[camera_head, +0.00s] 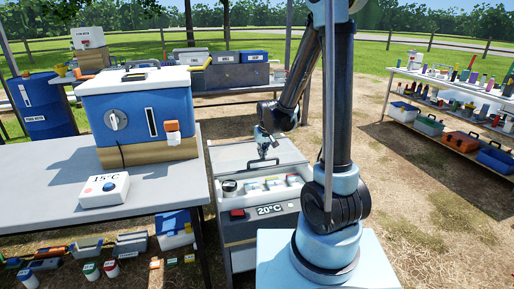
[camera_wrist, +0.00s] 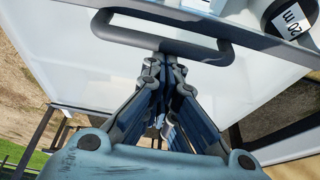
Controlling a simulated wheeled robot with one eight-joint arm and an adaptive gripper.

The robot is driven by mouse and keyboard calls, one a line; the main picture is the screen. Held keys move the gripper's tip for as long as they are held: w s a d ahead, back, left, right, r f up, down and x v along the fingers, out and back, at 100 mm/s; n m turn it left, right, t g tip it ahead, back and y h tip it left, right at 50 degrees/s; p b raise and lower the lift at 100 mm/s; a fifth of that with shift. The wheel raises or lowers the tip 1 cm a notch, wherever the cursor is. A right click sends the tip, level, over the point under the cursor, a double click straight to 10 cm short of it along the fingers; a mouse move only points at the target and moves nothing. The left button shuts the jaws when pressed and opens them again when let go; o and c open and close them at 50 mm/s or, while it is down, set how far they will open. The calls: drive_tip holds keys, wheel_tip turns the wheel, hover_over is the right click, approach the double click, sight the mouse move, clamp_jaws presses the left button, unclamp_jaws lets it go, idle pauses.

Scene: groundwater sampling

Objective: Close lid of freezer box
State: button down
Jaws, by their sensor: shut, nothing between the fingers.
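The freezer box (camera_head: 262,226) is a grey box with a "20°C" display, in the middle of the head view. Its top is open and white-capped items show inside. Its pale lid (camera_head: 232,160) is raised at the far side of the box. In the wrist view the lid (camera_wrist: 70,70) fills much of the picture, with a dark grey bar handle (camera_wrist: 165,45) across the top. My gripper (camera_wrist: 164,62) is shut and empty, its tips close to the handle; I cannot tell if they touch. In the head view my gripper (camera_head: 266,152) is over the lid side of the box.
A table (camera_head: 60,165) with a blue cooler (camera_head: 150,115) and a white "15°C" box (camera_head: 103,190) stands left of the freezer box. A shelf of bottles and crates (camera_head: 450,135) is at the right. Dirt ground between is free.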

drive_tip(key=s+d, duration=0.4)
drive_tip(key=s, duration=1)
drive_tip(key=shift+s, duration=0.15)
drive_tip(key=shift+d, duration=0.1)
drive_tip(key=w+a, duration=0.1)
drive_tip(key=w, duration=0.3)
drive_tip(key=shift+a+v, duration=0.55)
drive_tip(key=shift+v, duration=4.65)
drive_tip(key=s+d+f+m+g+h, duration=0.1)
drive_tip(key=s+d+f+m, duration=0.1)
drive_tip(key=s+d, duration=1.3)
drive_tip(key=shift+f+m+g, duration=0.3)
drive_tip(key=shift+f+m, duration=0.1)
drive_tip(key=shift+m, duration=0.1)
drive_tip(key=shift+w+f, duration=0.2)
drive_tip(key=shift+w, duration=0.25)
